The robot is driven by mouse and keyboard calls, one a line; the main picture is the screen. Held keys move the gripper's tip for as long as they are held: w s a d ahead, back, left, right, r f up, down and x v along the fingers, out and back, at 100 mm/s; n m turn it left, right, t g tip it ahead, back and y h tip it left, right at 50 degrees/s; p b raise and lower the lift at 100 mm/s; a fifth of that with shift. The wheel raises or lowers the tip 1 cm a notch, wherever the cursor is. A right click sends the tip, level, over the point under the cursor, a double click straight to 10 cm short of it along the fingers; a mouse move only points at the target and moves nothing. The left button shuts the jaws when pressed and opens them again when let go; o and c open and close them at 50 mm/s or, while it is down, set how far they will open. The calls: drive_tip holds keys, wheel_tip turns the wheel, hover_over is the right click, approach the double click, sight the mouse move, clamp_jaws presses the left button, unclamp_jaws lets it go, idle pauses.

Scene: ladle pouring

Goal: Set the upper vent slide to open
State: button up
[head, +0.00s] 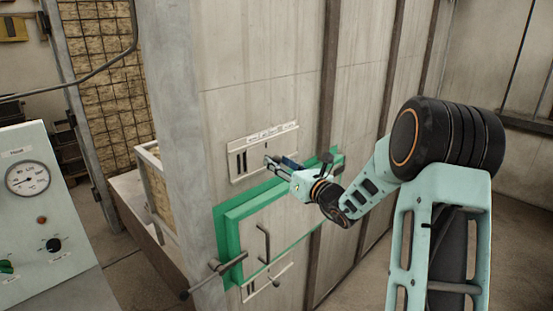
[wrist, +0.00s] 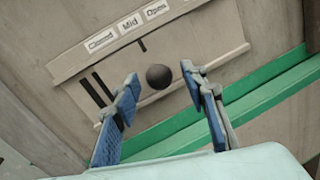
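The upper vent slide (head: 240,168) is a pale plate on the furnace wall above the green door. In the wrist view its plate (wrist: 205,47) carries the labels Closed, Mid and Open. A short black mark (wrist: 142,46) lines up about with Mid. Dark slots (wrist: 97,87) show at the plate's left. The round black knob (wrist: 159,76) stands out from the slide. My gripper (wrist: 159,81) is open, with one blue-padded finger on each side of the knob and gaps visible. In the head view my gripper (head: 272,161) is in front of the vent and hides its knob.
Just below is the green-framed door (head: 228,221) with a bar handle (head: 263,243) and a latch lever (head: 213,277) sticking out. A lower vent (head: 284,270) sits beneath it. A gauge panel (head: 30,215) stands at the left.

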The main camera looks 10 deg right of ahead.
drive_tip(key=shift+x, duration=0.85)
drive_tip(key=shift+c, duration=0.5)
clamp_jaws()
